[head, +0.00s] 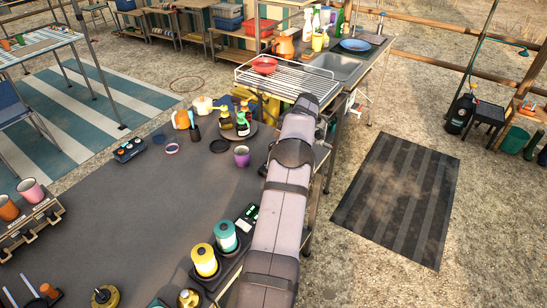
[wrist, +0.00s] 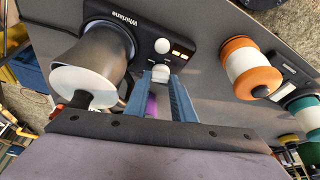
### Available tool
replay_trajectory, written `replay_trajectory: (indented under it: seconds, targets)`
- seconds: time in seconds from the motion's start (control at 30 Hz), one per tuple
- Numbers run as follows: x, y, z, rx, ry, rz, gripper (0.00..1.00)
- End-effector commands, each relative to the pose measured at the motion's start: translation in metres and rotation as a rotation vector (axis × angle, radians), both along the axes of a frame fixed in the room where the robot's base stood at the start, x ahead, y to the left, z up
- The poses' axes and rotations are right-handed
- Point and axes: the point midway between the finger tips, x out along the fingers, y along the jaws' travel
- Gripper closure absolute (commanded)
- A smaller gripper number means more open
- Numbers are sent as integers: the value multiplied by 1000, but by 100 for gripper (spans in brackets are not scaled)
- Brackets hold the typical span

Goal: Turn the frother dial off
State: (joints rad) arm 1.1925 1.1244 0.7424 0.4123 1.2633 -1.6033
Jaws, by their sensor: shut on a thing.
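The frother, marked with white lettering on its dark base (wrist: 128,42), shows in the wrist view. A dark jug with a pale round end (wrist: 85,85) stands at its left. A round white knob (wrist: 162,45) sits on the base's panel. A second pale knob, the dial (wrist: 160,70), lies between the fingertips. My gripper (wrist: 159,77) is shut on this dial, with one blue finger at each side. The dial's setting is too small to read. In the head view my arm covers the gripper, and I cannot make out the frother there.
In the wrist view an orange-and-white jar (wrist: 250,70) stands to the right of the frother. In the head view a purple cup (head: 242,156), a yellow canister (head: 204,261) and a teal canister (head: 226,236) stand left of my arm. The dark table (head: 130,215) has clear room at its middle.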

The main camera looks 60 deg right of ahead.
Motion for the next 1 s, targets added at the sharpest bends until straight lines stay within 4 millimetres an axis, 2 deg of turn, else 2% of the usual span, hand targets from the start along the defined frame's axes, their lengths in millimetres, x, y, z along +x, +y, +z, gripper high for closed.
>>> replay_trajectory:
  seconds: [0.27, 0.73, 0.77, 0.8, 0.83, 1.0]
  targets:
    - [-1, -1, 0, -1, 3, 69, 100]
    - [-1, -1, -1, -1, 3, 79, 100]
    - [-1, -1, -1, -1, 3, 79, 73]
    - [-1, -1, -1, -1, 3, 79, 63]
    - [-1, -1, -1, -1, 3, 79, 59]
    - [0, -1, 0, 0, 2, 78, 59]
